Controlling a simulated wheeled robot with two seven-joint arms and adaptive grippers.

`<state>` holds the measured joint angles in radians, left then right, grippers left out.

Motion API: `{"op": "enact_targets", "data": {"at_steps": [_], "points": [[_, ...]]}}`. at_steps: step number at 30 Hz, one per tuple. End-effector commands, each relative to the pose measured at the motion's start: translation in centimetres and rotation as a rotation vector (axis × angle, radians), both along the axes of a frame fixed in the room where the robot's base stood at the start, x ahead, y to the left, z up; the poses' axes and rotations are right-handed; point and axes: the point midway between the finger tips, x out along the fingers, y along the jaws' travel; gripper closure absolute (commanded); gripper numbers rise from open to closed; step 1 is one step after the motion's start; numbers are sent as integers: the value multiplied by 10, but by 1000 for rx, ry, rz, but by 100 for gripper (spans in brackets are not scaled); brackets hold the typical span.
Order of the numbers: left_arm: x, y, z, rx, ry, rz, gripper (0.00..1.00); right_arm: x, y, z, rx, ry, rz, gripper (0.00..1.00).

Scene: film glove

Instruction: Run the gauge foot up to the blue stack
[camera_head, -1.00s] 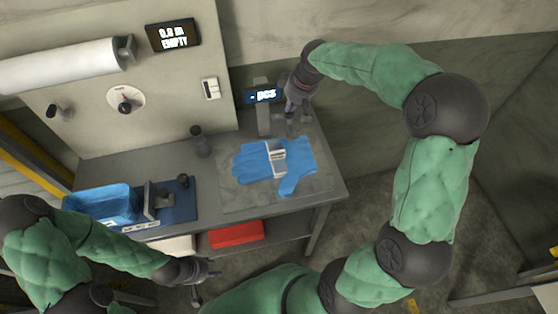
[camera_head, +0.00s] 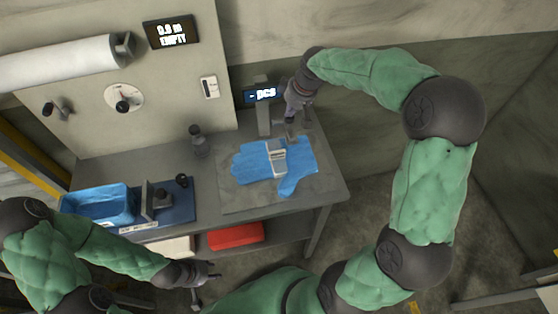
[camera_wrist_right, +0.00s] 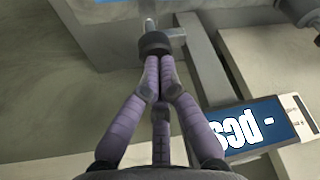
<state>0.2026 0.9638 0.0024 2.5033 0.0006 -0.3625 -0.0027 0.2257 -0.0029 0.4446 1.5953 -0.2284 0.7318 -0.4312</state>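The blue stack (camera_head: 255,164) is a flat pile of blue gloves on a grey mat, with a pale printed piece (camera_head: 277,157) across its middle. The gauge post (camera_head: 263,121) stands behind it with a small display (camera_head: 263,95) reading "- pcs", also in the right wrist view (camera_wrist_right: 255,128). My right gripper (camera_head: 299,136) is beside the post, behind the stack. In the right wrist view its fingers (camera_wrist_right: 162,62) are closed together, tips at a dark round knob (camera_wrist_right: 154,43) on an arm from the post; their grip is unclear. The gauge foot is hard to make out. My left gripper (camera_head: 207,288) is open and empty, in front of the table.
A blue bin (camera_head: 97,204) and a dark fixture (camera_head: 157,200) stand at the table's left. A dark upright object (camera_head: 199,141) stands at the back. A red bin (camera_head: 235,235) sits on the shelf below. The mat's (camera_head: 235,202) front is bare.

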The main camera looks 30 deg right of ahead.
Motion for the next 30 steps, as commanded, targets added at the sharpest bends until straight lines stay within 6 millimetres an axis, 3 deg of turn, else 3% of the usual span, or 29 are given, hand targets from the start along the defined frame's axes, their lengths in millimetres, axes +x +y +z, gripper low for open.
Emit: {"op": "enact_targets", "data": {"at_steps": [30], "points": [[0, 0, -18, 0, 0, 0, 60, 0, 0, -28, 1, 1, 0, 100]]}}
